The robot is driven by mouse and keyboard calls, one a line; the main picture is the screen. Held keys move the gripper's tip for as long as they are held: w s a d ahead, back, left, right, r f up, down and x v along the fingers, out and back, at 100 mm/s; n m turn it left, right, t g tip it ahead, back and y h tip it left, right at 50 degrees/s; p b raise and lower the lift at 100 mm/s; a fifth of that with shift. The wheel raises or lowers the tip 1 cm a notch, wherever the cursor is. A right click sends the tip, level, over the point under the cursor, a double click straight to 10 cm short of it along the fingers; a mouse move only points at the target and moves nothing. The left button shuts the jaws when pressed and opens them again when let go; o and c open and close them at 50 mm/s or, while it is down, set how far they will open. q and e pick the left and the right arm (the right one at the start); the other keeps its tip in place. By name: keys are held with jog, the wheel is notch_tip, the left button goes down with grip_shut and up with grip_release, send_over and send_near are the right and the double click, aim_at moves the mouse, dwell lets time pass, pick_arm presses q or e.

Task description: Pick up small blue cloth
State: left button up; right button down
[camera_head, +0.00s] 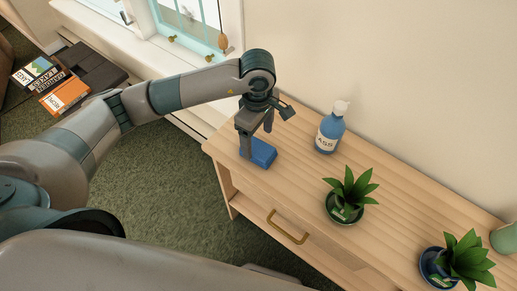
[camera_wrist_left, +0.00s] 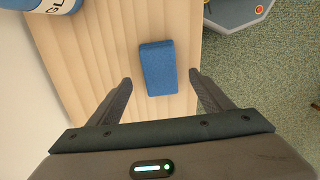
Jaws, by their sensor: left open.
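The small blue cloth (camera_head: 262,153) lies as a folded block on the left end of the wooden cabinet top. It also shows in the left wrist view (camera_wrist_left: 158,68), on the wood near the edge. My left gripper (camera_head: 257,127) is above the cloth in the head view, pointing down. In the left wrist view my left gripper (camera_wrist_left: 160,84) is open, with one finger on each side of the cloth's near end and gaps between. Part of the cloth is hidden behind the gripper in the head view. My right gripper is not in view.
A blue pump bottle (camera_head: 330,130) stands on the cabinet (camera_head: 300,180) right of the cloth. Two potted plants (camera_head: 350,192) (camera_head: 462,258) and a green cup (camera_head: 505,238) are farther right. A wall is behind. Books (camera_head: 62,92) lie at the far left.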

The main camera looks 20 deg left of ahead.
aim_at(259, 148)
pick_arm(q)
notch_tip(259, 148, down, 3)
jog(key=shift+d+r+p, duration=0.1)
jog(key=shift+d+p, duration=0.05)
jog(key=shift+p, duration=0.55)
jog(key=shift+f, duration=0.5)
jog(key=c, duration=1.1)
jog(key=shift+r, duration=0.15)
